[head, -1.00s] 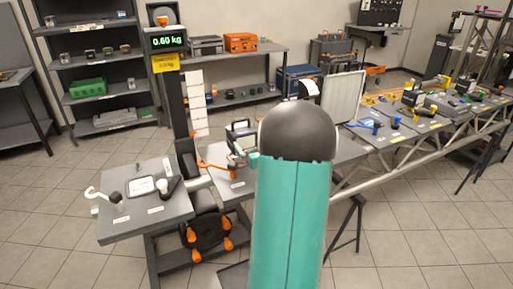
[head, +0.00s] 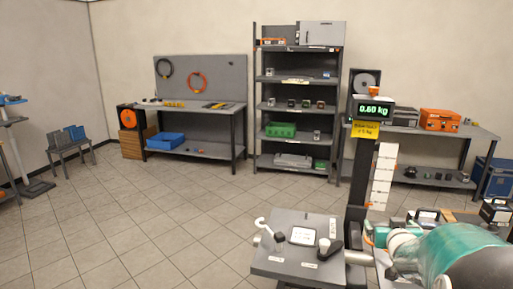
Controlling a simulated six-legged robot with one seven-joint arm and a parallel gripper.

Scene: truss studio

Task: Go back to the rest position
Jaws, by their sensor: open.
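A teal link of my own arm with a dark rounded joint fills the lower right corner of the head view. A white ring and a smaller teal part show at its left end. My gripper's fingers cannot be made out; the arm and the things around the post hide that area. Nothing is seen held.
A small grey table (head: 285,262) with a white hook and a dark-handled item stands just left of the arm. Behind it rises a post with a display (head: 374,111) reading 0.60 kg. Shelves (head: 297,104) and a workbench (head: 195,106) line the back wall.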

